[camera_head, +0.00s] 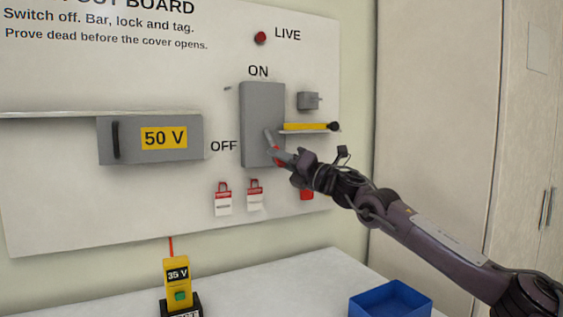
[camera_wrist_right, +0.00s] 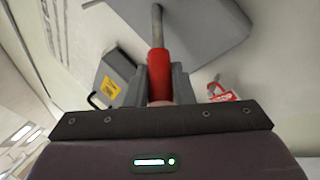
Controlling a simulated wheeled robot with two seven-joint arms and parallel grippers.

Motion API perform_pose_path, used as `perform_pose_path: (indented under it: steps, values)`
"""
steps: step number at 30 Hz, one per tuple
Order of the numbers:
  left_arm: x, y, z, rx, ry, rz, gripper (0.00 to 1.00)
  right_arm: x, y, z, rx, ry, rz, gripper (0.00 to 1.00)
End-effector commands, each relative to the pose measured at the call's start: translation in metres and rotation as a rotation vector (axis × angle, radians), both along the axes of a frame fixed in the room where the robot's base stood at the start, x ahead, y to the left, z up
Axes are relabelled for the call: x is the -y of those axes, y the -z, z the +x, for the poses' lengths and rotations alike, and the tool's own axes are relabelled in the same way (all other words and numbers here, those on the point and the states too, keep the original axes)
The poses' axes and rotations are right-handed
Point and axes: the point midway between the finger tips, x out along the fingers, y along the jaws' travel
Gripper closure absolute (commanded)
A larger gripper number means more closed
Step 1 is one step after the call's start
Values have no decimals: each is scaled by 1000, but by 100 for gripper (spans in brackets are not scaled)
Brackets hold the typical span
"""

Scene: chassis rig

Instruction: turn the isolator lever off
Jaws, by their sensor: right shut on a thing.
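The isolator is a grey box (camera_head: 262,105) on the white board, with ON printed above it and OFF to its left near its lower half. Its lever (camera_head: 269,137) has a grey shaft and a red grip, and slants downward from the lower part of the box in the head view. My right gripper (camera_head: 283,157) is at the lever's lower end. In the right wrist view the red grip of the lever (camera_wrist_right: 158,66) sits between the two fingers of the right gripper (camera_wrist_right: 158,84), which are shut on it. My left gripper is out of view.
A grey 50 V cover (camera_head: 188,139) is left of the isolator. A yellow bar (camera_head: 306,126) rests on a bracket to its right. Red locks with white tags (camera_head: 223,200) hang below. A yellow tester (camera_head: 178,283) and blue tray (camera_head: 391,300) are on the table.

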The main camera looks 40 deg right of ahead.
Motion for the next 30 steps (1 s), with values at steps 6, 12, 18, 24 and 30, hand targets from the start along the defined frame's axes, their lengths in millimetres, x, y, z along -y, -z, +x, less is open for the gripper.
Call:
perform_pose_path:
  steps: [6, 12, 18, 24, 30]
  values:
    - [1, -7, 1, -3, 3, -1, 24, 1, 0, 1, 19, 2, -3, 100]
    - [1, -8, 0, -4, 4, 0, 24, 1, -1, 1, 21, 3, -6, 100]
    - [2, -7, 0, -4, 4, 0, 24, 1, -1, 0, 21, 3, -5, 75]
    - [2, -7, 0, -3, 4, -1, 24, 1, 0, 1, 20, 2, -5, 57]
    - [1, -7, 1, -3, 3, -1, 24, 1, 1, 1, 18, 1, -6, 57]
